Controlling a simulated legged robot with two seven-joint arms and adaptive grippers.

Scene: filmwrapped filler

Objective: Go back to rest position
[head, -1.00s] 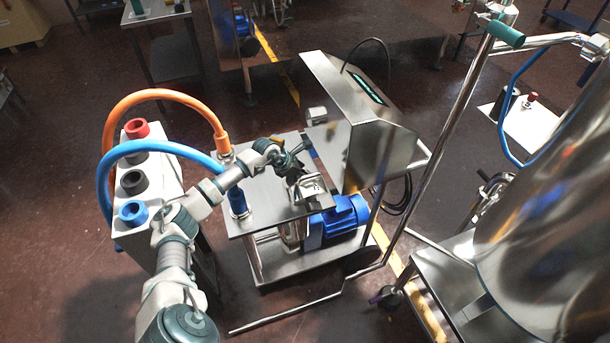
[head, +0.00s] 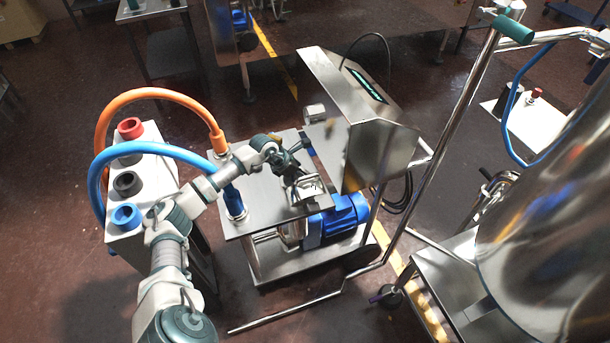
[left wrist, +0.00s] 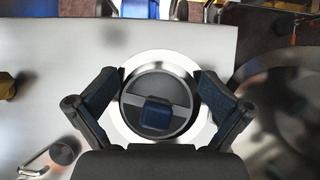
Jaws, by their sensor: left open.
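My left gripper (head: 298,163) is above the right part of a small steel table, beside a steel machine with a slanted housing. In the left wrist view its two dark fingers (left wrist: 160,80) stand apart, one on each side of a round black disc (left wrist: 140,105) with a grey bar and a blue block (left wrist: 158,113). The disc sits in a bright steel ring. I cannot tell how far it is below the fingers. Nothing is held between the fingertips. My right gripper is not in view.
The steel table (head: 268,185) carries a blue hose fitting (head: 233,200), with a blue motor (head: 340,215) below. Orange (head: 150,93) and blue (head: 150,147) hoses arch from a white box (head: 150,180) beside my arm. The steel housing (head: 375,145) and a large shiny tank (head: 550,210) stand right.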

